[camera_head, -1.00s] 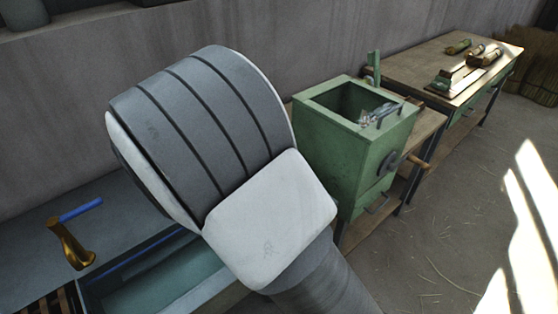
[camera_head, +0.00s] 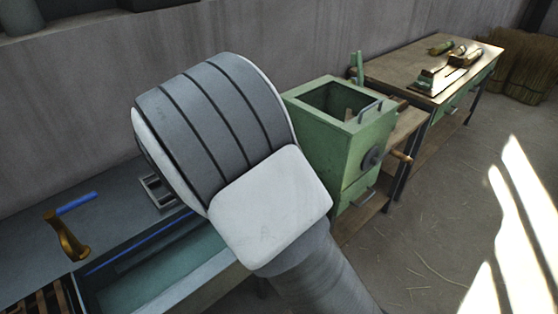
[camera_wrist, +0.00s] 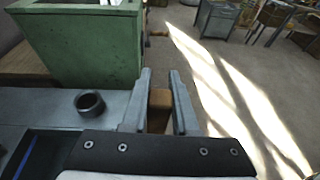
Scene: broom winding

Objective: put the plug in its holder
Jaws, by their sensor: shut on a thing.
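In the wrist view my gripper (camera_wrist: 160,74) is shut on a brown, wood-coloured block, apparently the plug (camera_wrist: 158,106). Only part of it shows between the two grey fingers. A short dark ring with an open top, which may be the holder (camera_wrist: 90,103), stands upright on the grey bench to the left of the fingers, apart from them. In the head view my own wrist hides the gripper and the plug, and I cannot make out the ring there.
A green open-topped box (camera_head: 340,140) with handles stands beyond my arm; it also shows in the wrist view (camera_wrist: 85,45). A far table (camera_head: 400,70) holds tools.

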